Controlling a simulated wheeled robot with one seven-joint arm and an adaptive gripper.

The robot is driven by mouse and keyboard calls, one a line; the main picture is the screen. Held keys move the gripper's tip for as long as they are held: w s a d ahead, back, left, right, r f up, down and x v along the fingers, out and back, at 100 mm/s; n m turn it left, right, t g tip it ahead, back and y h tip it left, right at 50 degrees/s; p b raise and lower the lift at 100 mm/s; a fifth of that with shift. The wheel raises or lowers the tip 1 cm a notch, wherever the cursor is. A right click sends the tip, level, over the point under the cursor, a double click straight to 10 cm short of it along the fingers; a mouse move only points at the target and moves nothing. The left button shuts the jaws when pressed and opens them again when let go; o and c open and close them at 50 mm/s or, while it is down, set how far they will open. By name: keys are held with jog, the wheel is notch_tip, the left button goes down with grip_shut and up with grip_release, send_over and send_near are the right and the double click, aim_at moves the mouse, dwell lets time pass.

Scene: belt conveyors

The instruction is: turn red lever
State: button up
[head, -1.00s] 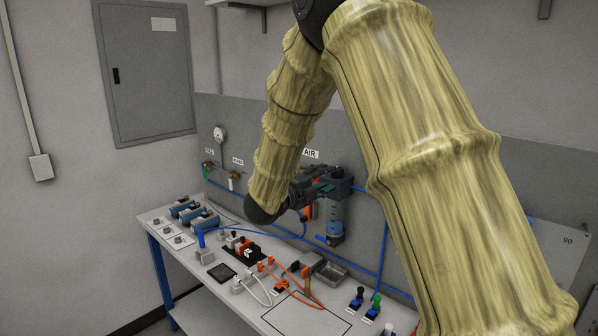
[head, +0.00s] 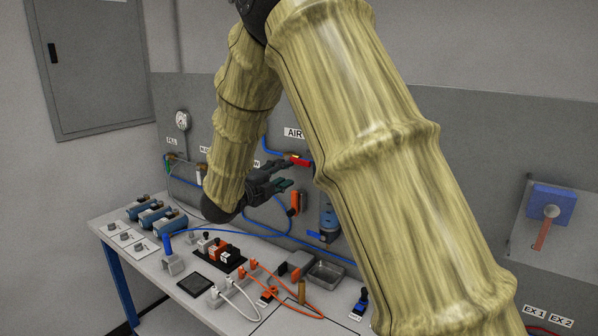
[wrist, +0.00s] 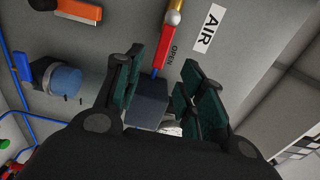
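A small red lever (head: 299,159) lies beside a blue pipe under the AIR label on the grey back panel. In the wrist view the red lever (wrist: 164,46) shows below a brass fitting, with OPEN written beside it. My gripper (head: 272,184) is left of and below this lever in the head view. In the wrist view my gripper (wrist: 162,85) has its dark green finger pads spread apart. A grey block (wrist: 150,103) shows between them, and I cannot tell how far off it is. A second red handle (head: 543,234) hangs from a blue box (head: 551,204) at the right.
An orange part (head: 295,203) and a blue-grey cylinder (head: 329,218) stand close to my gripper. The bench below holds blue units (head: 150,215), connectors, orange cables and a metal tray (head: 326,274). My own arm hides much of the panel's middle.

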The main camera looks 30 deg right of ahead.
aim_at(297, 161)
jog(key=shift+s+p+x, duration=0.2)
jog(key=shift+p+x, duration=0.95)
jog(key=shift+x, duration=1.55)
jog(key=shift+s+p+x, duration=0.15)
jog(key=shift+p+x, duration=0.95)
jog(key=shift+x, duration=1.65)
jog(key=shift+d+r, duration=0.1)
grip_shut()
